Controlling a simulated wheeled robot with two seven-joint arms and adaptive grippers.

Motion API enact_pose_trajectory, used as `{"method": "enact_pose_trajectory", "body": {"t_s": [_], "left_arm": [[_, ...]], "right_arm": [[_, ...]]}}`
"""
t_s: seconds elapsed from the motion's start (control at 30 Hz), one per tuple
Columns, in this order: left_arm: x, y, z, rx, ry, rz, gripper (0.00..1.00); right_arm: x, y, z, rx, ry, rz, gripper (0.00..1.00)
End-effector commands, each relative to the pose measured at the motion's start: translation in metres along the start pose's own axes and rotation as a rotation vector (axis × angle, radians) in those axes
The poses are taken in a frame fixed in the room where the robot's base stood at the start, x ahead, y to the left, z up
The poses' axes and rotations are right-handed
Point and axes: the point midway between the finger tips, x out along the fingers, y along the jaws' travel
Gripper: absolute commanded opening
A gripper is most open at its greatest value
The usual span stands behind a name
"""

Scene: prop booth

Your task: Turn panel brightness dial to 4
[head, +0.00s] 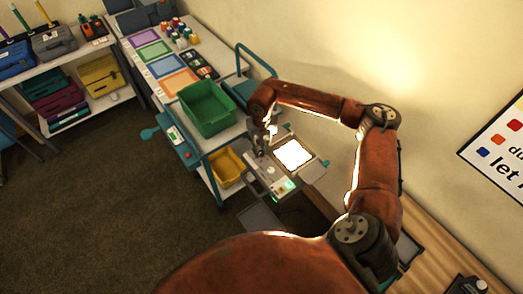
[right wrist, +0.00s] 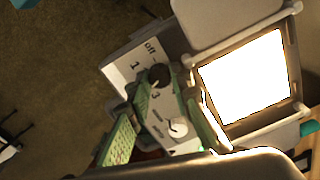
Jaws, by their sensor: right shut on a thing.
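The control panel (right wrist: 128,66) is a pale plate with the marks "Off", "1" and "3" showing; no 4 is readable. A black dial (right wrist: 158,75) sits on it, and its pointer direction cannot be made out. My right gripper (right wrist: 161,86) is shut on the black dial, with green-padded fingers on either side of it. In the head view my right gripper (head: 261,148) reaches down over the panel (head: 262,177) and hides the dial. My left gripper is in neither view.
A white knob (right wrist: 178,127) is close beside the black dial. A brightly lit screen (right wrist: 248,78) adjoins the panel and also glows in the head view (head: 293,154). A green bin (head: 207,107) stands on the cart just left of the gripper. The wall is behind.

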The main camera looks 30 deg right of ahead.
Motion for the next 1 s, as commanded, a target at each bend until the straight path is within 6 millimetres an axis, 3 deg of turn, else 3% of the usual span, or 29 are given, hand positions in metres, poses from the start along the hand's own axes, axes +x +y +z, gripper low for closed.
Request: {"method": "enact_pose_trajectory", "body": {"t_s": [0.5,0.53,0.77,1.0], "left_arm": [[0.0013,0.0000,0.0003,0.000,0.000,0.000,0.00],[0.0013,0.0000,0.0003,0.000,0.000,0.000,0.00],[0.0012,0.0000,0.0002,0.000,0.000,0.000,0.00],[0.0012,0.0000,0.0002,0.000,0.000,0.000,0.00]], "right_arm": [[0.0008,-0.0001,-0.0005,-0.021,0.001,0.000,0.00],[0.0008,-0.0001,-0.0005,-0.021,0.001,0.000,0.20],[0.0005,-0.0004,-0.0002,-0.020,0.001,-0.001,0.36],[0.0001,-0.0010,0.0002,-0.019,-0.001,-0.001,0.37]]}}
